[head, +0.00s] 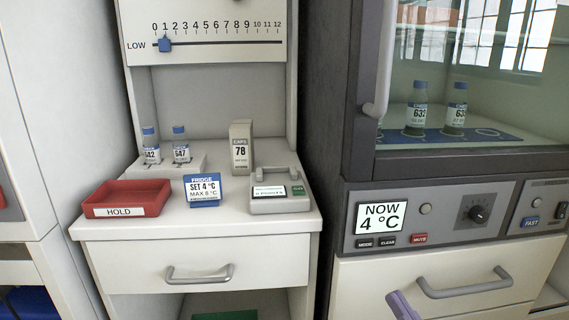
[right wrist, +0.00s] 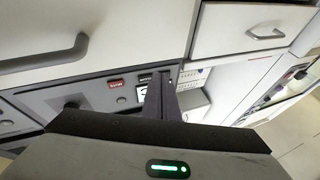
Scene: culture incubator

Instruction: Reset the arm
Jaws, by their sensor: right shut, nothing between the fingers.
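My right gripper (head: 402,305) shows at the bottom edge of the head view, in front of the lower right drawer front. Only its grey-purple finger end is in the picture. In the right wrist view its fingers (right wrist: 162,98) are together with nothing between them, in front of the control panel and apart from any handle. My left gripper is in neither view.
A drawer handle (head: 465,285) juts out near my right gripper. Left stands a counter (head: 225,218) with a red HOLD tray (head: 127,196), bottles, a blue sign and boxes.

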